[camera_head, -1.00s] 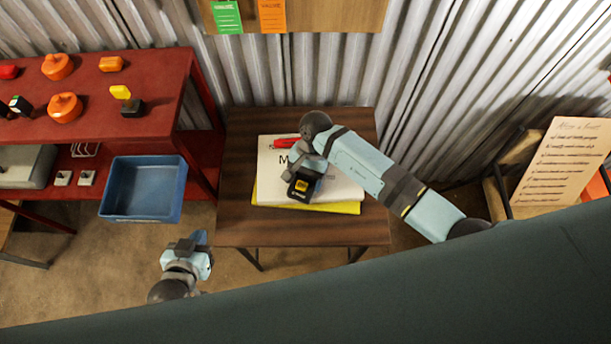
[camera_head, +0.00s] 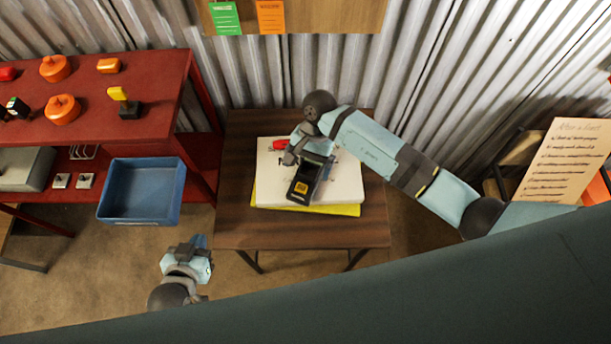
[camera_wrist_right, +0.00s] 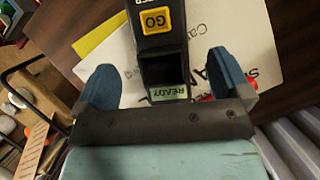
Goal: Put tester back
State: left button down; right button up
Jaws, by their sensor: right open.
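The tester (camera_head: 302,190), a black handheld device with a yellow GO label, is over the white booklet on the small wooden table. In the right wrist view the tester (camera_wrist_right: 160,50) shows a small screen reading READY. My right gripper (camera_head: 312,160) is at the tester's far end in the head view. In the right wrist view my right gripper (camera_wrist_right: 166,80) is open, with blue fingers on either side of the tester and visible gaps. Whether the tester rests flat on the booklet is unclear. My left gripper (camera_head: 190,255) hangs over the floor; its fingers are unclear.
The white booklet (camera_head: 345,185) lies on a yellow pad (camera_head: 335,210) on the wooden table (camera_head: 240,225), with a red item (camera_head: 281,144) near its edge. A blue bin (camera_head: 140,205) stands left. A red shelf (camera_head: 150,75) holds orange and yellow parts.

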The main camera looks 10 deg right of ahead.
jog(key=v, duration=0.6)
jog(key=s+a+r+m+t+y, duration=0.25)
jog(key=a+r+m+y, duration=0.2)
jog(key=m+y, duration=0.4)
jog(key=s+a+r+m+t+y, duration=0.2)
jog(key=s+a+r+m+y, duration=0.15)
jog(key=a+m+y, duration=0.4)
jog(key=m+t+h, duration=1.2)
jog(key=m+t, duration=0.4)
jog(key=m, duration=1.9)
send_over(311, 166)
jog(key=d+v, duration=0.1)
jog(key=v, duration=0.6)
notch_tip(311, 166, down, 7)
jog(key=s+d+f+m+g+h, duration=0.3)
jog(key=s+d+f+m+g, duration=0.2)
jog(key=s+f+m, duration=0.3)
jog(key=s+m, duration=0.1)
jog(key=m, duration=0.2)
jog(key=shift+d+f+g+b, duration=0.15)
jog(key=shift+f+g+b, duration=0.2)
